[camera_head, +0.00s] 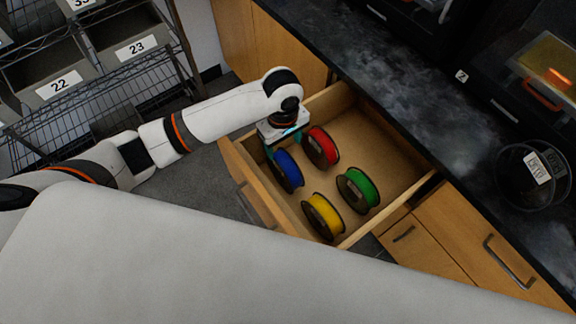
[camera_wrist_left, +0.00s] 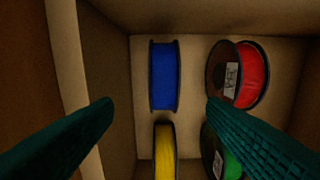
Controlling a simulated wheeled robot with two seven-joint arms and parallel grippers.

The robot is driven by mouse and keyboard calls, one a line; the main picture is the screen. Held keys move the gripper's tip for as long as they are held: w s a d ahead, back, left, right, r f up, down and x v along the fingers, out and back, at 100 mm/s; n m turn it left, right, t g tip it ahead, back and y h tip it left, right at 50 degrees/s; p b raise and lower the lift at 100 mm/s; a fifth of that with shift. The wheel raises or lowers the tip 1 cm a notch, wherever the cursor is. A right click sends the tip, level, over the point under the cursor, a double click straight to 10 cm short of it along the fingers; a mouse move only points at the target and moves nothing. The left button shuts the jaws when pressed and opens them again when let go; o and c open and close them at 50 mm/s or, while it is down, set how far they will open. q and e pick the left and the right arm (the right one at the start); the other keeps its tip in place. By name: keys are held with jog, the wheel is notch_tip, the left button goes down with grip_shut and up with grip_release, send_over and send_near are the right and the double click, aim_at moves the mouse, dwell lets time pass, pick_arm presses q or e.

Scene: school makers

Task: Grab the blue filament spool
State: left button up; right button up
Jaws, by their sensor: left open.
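The blue filament spool (camera_head: 287,170) stands on its rim in an open wooden drawer, near the drawer's front panel. In the left wrist view the blue spool (camera_wrist_left: 164,76) is upright, ahead of and between my open fingers. My left gripper (camera_head: 284,150) is above the drawer, over the blue spool's far end. In the wrist view its two teal fingers (camera_wrist_left: 158,104) are spread wide and hold nothing. The gap between fingers and spool is hard to judge. My right gripper is not in view.
Red (camera_head: 322,147), yellow (camera_head: 323,217) and green (camera_head: 358,189) spools stand in the same drawer (camera_head: 388,142). The drawer's walls surround them. A dark countertop (camera_head: 411,85) runs behind, and a wire shelf with grey bins (camera_head: 67,88) stands at the left.

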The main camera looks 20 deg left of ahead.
aim_at(285, 160)
pick_arm(q)
jog(key=f, duration=0.2)
jog(key=f+b, duration=0.1)
jog(key=f, duration=0.4)
jog(key=shift+w+f, duration=0.25)
notch_tip(285, 160, down, 5)
jog(key=shift+w+f+b, duration=0.1)
jog(key=shift+w+b, duration=0.05)
jog(key=shift+b, duration=0.55)
jog(key=c, duration=1.3)
